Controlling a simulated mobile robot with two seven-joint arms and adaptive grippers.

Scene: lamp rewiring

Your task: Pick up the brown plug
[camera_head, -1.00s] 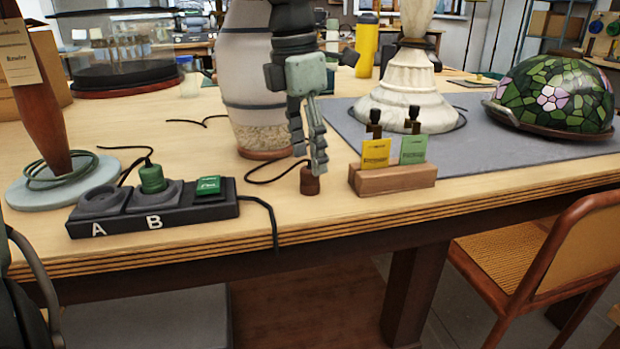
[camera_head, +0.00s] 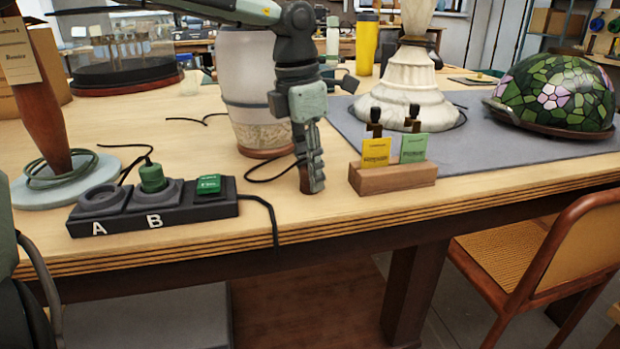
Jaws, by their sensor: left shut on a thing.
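The brown plug (camera_head: 304,181) stands on the wooden table (camera_head: 225,228) near its front edge. Only a narrow brown strip of it shows at the left side of my fingers; the rest is hidden behind them. Its dark cord runs back to the left toward the pale, ribbed vase-like body behind. My left gripper (camera_head: 312,184) points straight down, with its fingertips low at the table top, and is shut on the brown plug. My right gripper is not in view.
A black socket strip (camera_head: 225,207) marked A and B holds a green plug (camera_head: 152,177) in B. A wooden block (camera_head: 393,179) with yellow and green cards stands close right of my gripper. The pale vase-like body (camera_head: 250,90) is close behind. A chair (camera_head: 560,240) stands front right.

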